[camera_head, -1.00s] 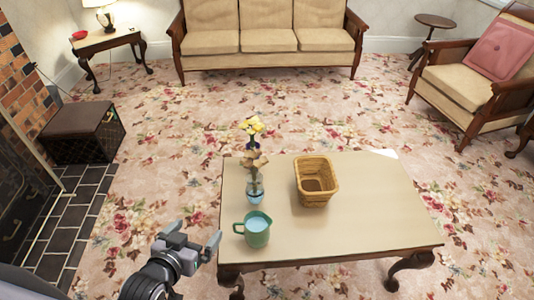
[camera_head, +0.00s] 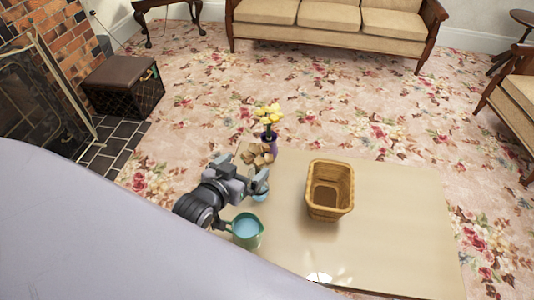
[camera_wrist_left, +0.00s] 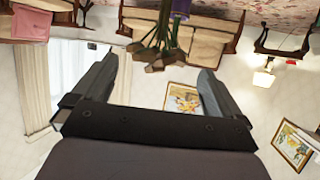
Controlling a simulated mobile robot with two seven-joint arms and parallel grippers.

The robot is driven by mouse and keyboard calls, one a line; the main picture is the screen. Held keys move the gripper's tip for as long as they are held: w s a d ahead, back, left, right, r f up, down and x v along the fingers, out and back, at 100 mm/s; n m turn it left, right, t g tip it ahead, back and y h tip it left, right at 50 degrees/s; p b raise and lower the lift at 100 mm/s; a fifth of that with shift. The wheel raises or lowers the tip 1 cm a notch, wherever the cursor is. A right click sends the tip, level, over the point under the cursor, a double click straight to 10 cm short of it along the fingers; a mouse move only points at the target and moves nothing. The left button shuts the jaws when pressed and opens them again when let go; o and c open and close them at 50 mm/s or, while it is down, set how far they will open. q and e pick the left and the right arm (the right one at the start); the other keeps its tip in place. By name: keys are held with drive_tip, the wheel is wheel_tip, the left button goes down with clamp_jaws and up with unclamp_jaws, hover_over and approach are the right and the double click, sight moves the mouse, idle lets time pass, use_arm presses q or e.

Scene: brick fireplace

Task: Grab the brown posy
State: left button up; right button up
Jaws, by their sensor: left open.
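The brown posy (camera_head: 258,156) stands in a small light-blue vase (camera_head: 260,195) near the coffee table's left edge. Its green stems and brown heads also show upside down in the left wrist view (camera_wrist_left: 155,58), in line with the space between the fingers. My left gripper (camera_head: 248,171) is open and empty, close in front of the posy, and partly covers its stems and vase. I cannot tell whether a finger touches it. My right gripper is not in view.
A purple vase with yellow flowers (camera_head: 268,120) stands just behind the posy. A teal pitcher (camera_head: 246,231) stands in front of the posy vase, near the gripper. A wicker basket (camera_head: 343,205) stands to the right. The coffee table's (camera_head: 410,225) right part is clear.

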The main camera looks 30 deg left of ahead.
sight(256, 157)
use_arm(q)
drive_tip(key=shift+b+x, duration=0.65)
drive_tip(key=shift+x, duration=2.85)
drive_tip(key=shift+d, duration=0.15)
drive_tip(key=c, duration=0.7)
